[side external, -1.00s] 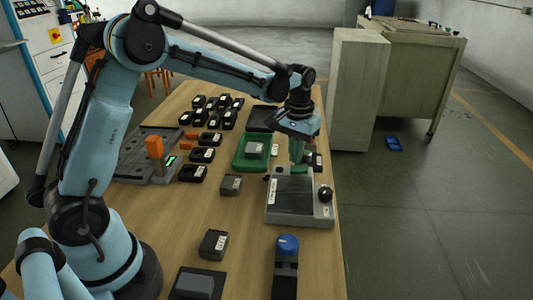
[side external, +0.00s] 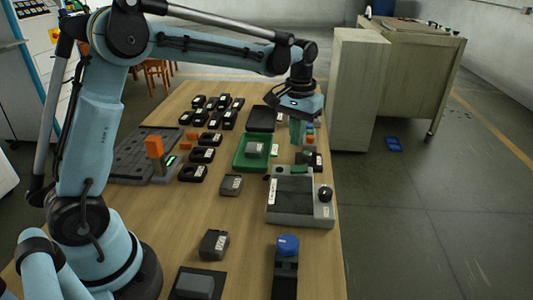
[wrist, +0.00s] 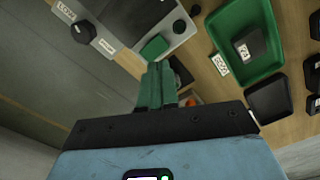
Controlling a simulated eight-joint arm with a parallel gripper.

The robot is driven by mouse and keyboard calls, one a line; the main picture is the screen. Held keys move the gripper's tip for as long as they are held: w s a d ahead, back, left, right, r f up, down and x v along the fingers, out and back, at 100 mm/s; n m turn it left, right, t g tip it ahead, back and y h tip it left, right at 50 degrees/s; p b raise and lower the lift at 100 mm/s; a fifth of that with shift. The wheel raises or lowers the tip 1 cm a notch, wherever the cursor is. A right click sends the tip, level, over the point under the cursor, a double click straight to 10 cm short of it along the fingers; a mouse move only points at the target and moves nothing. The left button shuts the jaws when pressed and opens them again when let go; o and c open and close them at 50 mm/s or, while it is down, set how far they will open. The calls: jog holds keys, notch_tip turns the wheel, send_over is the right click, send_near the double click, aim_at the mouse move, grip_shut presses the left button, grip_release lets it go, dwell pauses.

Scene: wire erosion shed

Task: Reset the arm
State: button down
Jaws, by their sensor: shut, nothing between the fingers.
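My gripper (side external: 297,133) has green fingers pointing down above the right side of the wooden table, behind the grey machine with the black knob. In the wrist view the fingers (wrist: 157,75) are together with nothing between them. My arm is raised, with the forearm stretched out over the table.
The grey machine (side external: 274,216) has a dark top and a black knob. A green tray (side external: 238,160) holding a grey block stands left of my gripper, also in the wrist view (wrist: 271,60). Several black parts (side external: 203,155) lie further left. A cabinet (side external: 358,110) stands right of the table.

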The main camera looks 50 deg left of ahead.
jog(key=s+d+r+m+t, duration=0.1)
jog(key=s+t, duration=0.2)
jog(key=s, duration=0.5)
jog(key=s+d+m+t, duration=0.1)
jog(key=s+t, duration=0.3)
jog(key=s, duration=0.5)
jog(key=shift+s+d+r+m, duration=0.2)
jog(key=shift+r+m, duration=0.2)
jog(key=shift+m, duration=0.1)
